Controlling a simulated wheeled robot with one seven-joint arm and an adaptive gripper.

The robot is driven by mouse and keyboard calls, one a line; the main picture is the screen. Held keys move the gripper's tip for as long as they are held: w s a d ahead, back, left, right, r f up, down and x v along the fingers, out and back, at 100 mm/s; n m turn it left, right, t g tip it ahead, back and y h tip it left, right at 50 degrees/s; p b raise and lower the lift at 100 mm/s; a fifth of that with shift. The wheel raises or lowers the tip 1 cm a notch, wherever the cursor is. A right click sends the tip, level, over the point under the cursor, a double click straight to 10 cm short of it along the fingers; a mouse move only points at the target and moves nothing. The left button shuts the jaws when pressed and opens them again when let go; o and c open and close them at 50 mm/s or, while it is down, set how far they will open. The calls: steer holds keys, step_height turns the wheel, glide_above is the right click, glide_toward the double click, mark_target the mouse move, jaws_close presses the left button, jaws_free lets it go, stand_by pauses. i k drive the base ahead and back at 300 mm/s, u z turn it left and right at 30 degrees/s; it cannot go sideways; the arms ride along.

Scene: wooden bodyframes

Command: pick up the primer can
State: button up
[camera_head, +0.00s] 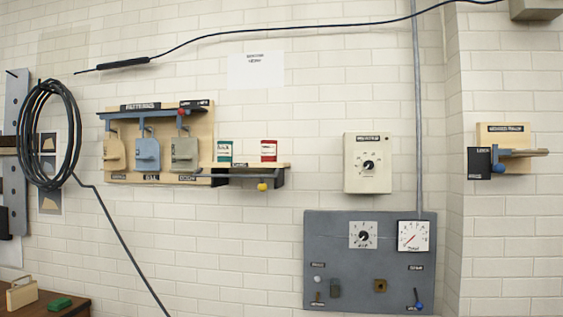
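Two small cans stand on a narrow wooden shelf (240,165) at the right end of a wall-mounted board. One is a green and white can (225,151). The other is a red and white can (268,151), to its right. Both stand upright and apart from each other. Their labels are too small to read, so I cannot tell which is the primer can. My gripper is not in view.
A yellow knob (262,187) hangs below the shelf. Patterns (147,154) hang to the left under a blue rail. A coiled black hose (50,135) hangs at far left. A grey panel (335,260) and beige box (368,165) are to the right.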

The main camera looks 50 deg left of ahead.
mark_target(269, 148)
steer(key=u, duration=1.05)
steer(key=k, duration=0.7)
steer(key=u, duration=0.95)
steer(key=i, duration=0.7)
steer(key=z, duration=0.05)
